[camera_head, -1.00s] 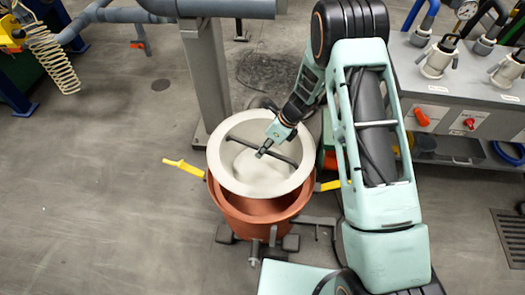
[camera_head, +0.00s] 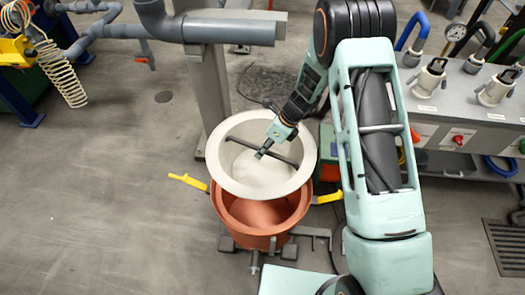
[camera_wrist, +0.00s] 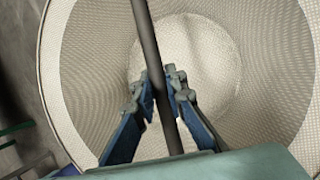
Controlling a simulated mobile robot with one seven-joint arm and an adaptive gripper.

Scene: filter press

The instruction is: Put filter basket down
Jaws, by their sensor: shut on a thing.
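The filter basket (camera_head: 221,162) is a white, wide-rimmed round basket with a dark bar across its mouth. My gripper (camera_head: 262,152) is shut on that bar near its middle. In the wrist view the two fingers (camera_wrist: 160,92) close around the dark bar (camera_wrist: 150,50), with the basket's mesh wall (camera_wrist: 95,75) and floor behind. The basket hangs above and slightly behind an orange-brown round vessel (camera_head: 262,240). It hides the back of the vessel's opening. I cannot tell whether its lower part touches the vessel.
Yellow handles (camera_head: 188,182) stick out from the vessel's left and right sides. A grey post (camera_head: 205,85) with a thick pipe stands close behind. A bench with valves (camera_head: 430,78) is at the right. The floor at the left (camera_head: 90,200) is clear.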

